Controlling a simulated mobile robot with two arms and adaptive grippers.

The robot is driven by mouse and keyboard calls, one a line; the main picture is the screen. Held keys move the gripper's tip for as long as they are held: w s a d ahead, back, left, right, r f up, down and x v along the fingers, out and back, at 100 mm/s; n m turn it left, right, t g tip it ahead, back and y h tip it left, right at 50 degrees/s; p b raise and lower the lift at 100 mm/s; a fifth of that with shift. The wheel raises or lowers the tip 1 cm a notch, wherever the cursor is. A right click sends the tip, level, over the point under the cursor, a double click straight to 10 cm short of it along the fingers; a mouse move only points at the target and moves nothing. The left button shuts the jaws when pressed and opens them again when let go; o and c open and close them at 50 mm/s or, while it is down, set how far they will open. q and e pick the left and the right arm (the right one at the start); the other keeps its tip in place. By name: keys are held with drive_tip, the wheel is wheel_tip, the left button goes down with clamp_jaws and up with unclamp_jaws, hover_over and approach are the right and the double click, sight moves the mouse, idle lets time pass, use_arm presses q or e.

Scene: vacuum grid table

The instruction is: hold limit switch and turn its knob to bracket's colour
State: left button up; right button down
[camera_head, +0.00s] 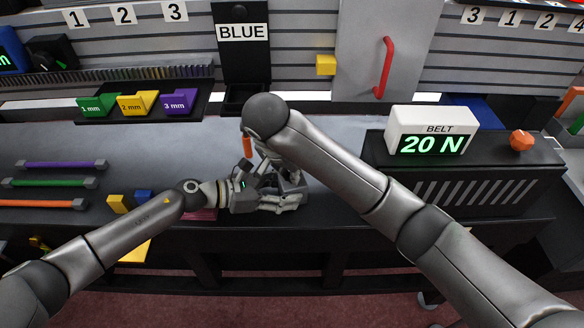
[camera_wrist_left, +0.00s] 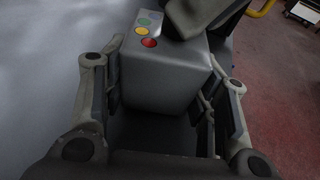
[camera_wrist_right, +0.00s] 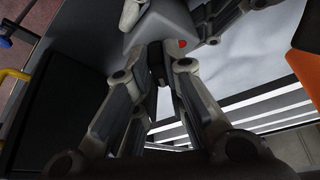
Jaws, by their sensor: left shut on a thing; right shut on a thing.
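The limit switch (camera_wrist_left: 165,85) is a grey box between the two fingers of my left gripper (camera_wrist_left: 160,95), which is shut on it. Green, yellow and red dots show on its top in the left wrist view. A dark piece over the top beside the dots partly covers it. In the right wrist view the grey housing (camera_wrist_right: 170,22) shows with its red dot. A dark knob (camera_wrist_right: 155,60) sits between the fingertips of my right gripper (camera_wrist_right: 160,72), shut on it. Where the knob points is unclear. In the head view both grippers meet at the table's front edge, mostly hiding the switch.
A "BLUE" sign (camera_head: 243,32) hangs on a black panel behind my grippers. A yellow block (camera_head: 326,64) is on the back wall. An orange piece (camera_head: 247,144) stands just behind my grippers. The belt display (camera_head: 440,130) is at right; coloured bars lie at left.

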use_arm(q)
drive_tip(key=shift+s+f, duration=0.15)
idle(0.5)
use_arm(e)
drive_tip(key=c, duration=1.5)
unclamp_jaws()
drive_tip(key=shift+v, duration=0.75)
drive_tip(key=v, duration=1)
drive_tip(key=shift+s+r, duration=0.1)
drive_tip(key=shift+r, duration=0.1)
use_arm(q)
drive_tip(key=o, duration=0.9)
drive_tip(key=shift+c, duration=0.2)
